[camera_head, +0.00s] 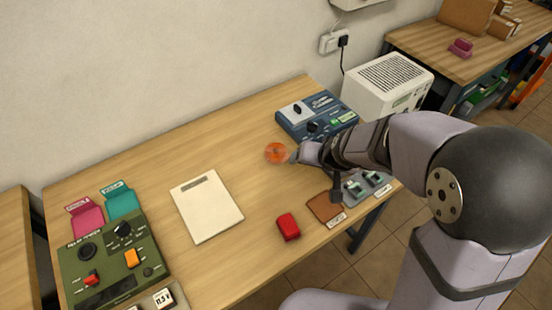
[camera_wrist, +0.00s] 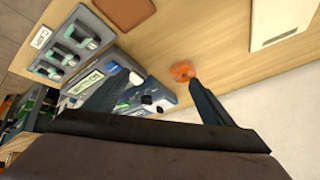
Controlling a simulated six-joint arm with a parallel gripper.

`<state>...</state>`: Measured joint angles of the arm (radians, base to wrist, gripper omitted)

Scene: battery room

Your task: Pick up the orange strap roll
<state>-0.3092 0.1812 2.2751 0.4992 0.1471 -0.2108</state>
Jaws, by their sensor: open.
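The orange strap roll (camera_head: 275,153) lies on the wooden table, left of the blue device. It also shows in the wrist view (camera_wrist: 183,71), just beyond the tip of one dark finger. My gripper (camera_head: 297,153) is at the right side of the roll, low over the table, very close to it. It is open, with nothing seen between its fingers. I cannot tell whether a finger touches the roll. In the wrist view my gripper (camera_wrist: 194,84) shows one finger clearly; the other is hard to make out against the blue device.
The blue device (camera_head: 306,108) stands behind my gripper, near a white vented box (camera_head: 388,84). A green device (camera_head: 112,262) stands front left. Bare table lies left of the roll.

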